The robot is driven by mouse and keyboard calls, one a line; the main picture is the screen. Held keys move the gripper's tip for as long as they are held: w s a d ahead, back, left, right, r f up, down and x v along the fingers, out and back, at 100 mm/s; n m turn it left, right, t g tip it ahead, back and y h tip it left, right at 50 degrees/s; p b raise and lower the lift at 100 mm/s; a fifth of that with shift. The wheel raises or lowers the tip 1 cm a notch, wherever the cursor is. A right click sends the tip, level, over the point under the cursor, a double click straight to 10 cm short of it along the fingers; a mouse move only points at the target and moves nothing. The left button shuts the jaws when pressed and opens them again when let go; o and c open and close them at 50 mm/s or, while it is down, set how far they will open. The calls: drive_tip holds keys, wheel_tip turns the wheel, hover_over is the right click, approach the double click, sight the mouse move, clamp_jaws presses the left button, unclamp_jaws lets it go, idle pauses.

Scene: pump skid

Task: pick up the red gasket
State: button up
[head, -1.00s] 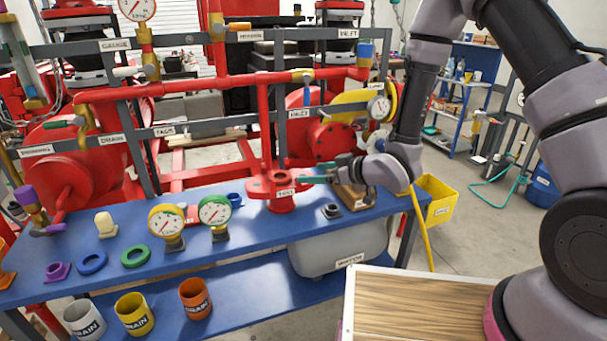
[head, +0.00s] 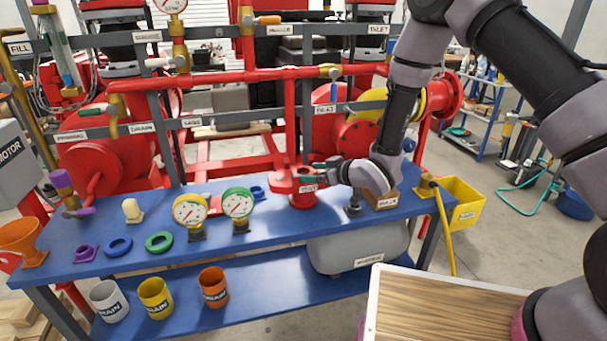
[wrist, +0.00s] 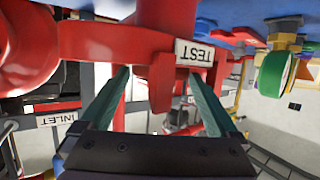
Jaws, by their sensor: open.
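A red flanged fitting labelled TEST (head: 303,197) stands on the blue bench. My gripper (head: 316,172) is at its upper right side in the head view. In the wrist view, which looks upside down, my open green fingers (wrist: 160,75) point at the red TEST fitting (wrist: 100,40). A red tab of it shows between the fingers; I cannot tell whether they touch it. A small red piece (head: 214,203) shows behind the gauges and may be the red gasket. It is partly hidden, so I cannot be sure.
Yellow (head: 189,211) and green (head: 238,204) gauges stand left of the fitting. Blue (head: 118,247) and green (head: 159,242) rings lie further left. A wooden block (head: 382,199) is at the right. Red pipes and grey rails (head: 240,117) rise behind the bench.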

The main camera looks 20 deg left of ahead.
drive_tip(key=shift+a, duration=0.1)
drive_tip(key=c, duration=1)
